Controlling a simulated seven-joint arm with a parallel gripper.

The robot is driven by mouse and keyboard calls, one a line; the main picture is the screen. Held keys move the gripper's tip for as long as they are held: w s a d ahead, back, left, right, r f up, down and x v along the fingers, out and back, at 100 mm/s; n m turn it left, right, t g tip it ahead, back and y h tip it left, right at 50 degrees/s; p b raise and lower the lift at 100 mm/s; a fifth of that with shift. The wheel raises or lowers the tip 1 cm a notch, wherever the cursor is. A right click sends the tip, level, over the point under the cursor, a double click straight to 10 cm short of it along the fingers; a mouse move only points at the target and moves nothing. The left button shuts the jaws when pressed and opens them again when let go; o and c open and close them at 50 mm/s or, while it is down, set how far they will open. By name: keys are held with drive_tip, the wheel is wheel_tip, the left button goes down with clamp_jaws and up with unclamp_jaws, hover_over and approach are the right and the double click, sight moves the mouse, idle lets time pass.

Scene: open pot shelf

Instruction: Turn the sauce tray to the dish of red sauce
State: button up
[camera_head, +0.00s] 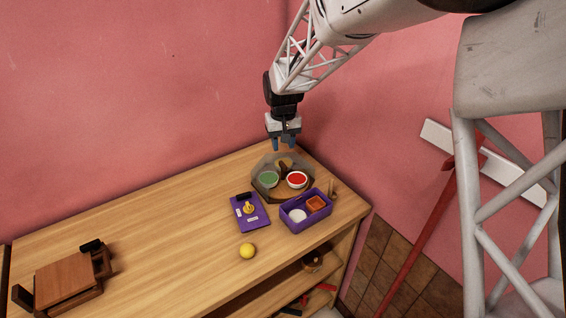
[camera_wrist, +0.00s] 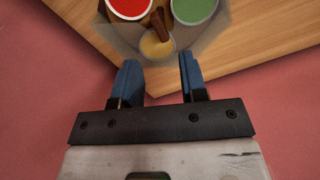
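The sauce tray (camera_head: 264,185) is a grey, many-sided tray near the back right corner of the wooden counter. It holds a white dish of red sauce (camera_head: 297,180) at front right, a dish of green sauce (camera_head: 268,179) at left and a dish of yellow sauce (camera_head: 284,163) at the back. A brown upright handle (camera_head: 283,173) stands between them. In the wrist view, the red dish (camera_wrist: 130,6), green dish (camera_wrist: 194,9) and yellow dish (camera_wrist: 157,45) show at the top. My gripper (camera_head: 287,143) is open and empty, above the tray's back edge. Its blue fingers (camera_wrist: 160,75) point toward the yellow dish.
A purple box (camera_head: 293,224) with a white and an orange item stands just in front of the tray. A purple board (camera_head: 241,222) with a yellow piece lies left of it. A yellow ball (camera_head: 247,251) sits near the front edge. A wooden object (camera_head: 68,277) stands far left. The counter's left middle is clear.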

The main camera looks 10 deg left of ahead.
sight(283, 164)
drive_tip(key=shift+n, duration=1.4)
drive_tip(key=shift+f, duration=0.2)
drive_tip(key=shift+f, duration=3.75)
drive_tip(key=shift+c, duration=0.3)
clamp_jaws()
